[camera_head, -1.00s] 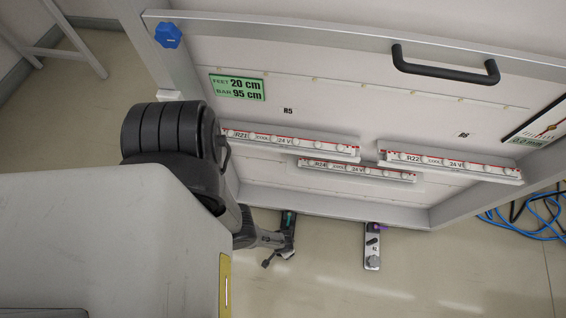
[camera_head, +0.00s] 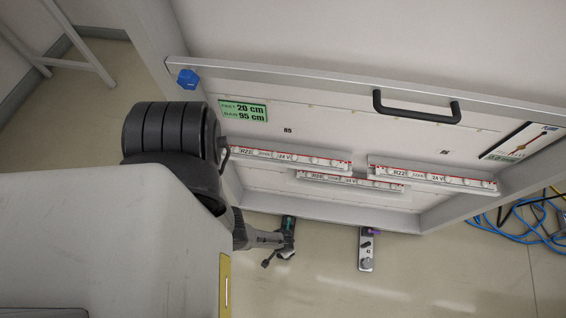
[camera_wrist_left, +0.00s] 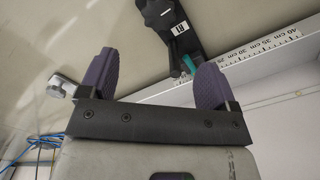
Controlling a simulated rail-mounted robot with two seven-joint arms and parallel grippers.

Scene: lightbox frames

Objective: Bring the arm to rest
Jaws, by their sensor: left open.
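My left arm comes in from the left in the head view, with its black ribbed joint (camera_head: 165,130) in front of the panel's left side. I cannot make out the gripper's fingers there. In the left wrist view my left gripper (camera_wrist_left: 150,82) is open and empty, with two purple-padded fingers apart. A black device with a teal part (camera_wrist_left: 168,22) lies beyond the fingertips; whether it touches them I cannot tell. My right gripper is in neither view.
A large pale panel frame (camera_head: 370,82) has a black handle (camera_head: 416,107), a blue knob (camera_head: 188,79) and labelled light strips (camera_head: 290,157). A grey device with a purple part (camera_head: 366,252) is at its lower edge. Blue cables (camera_head: 515,222) lie right. A scale (camera_wrist_left: 262,50) crosses the wrist view.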

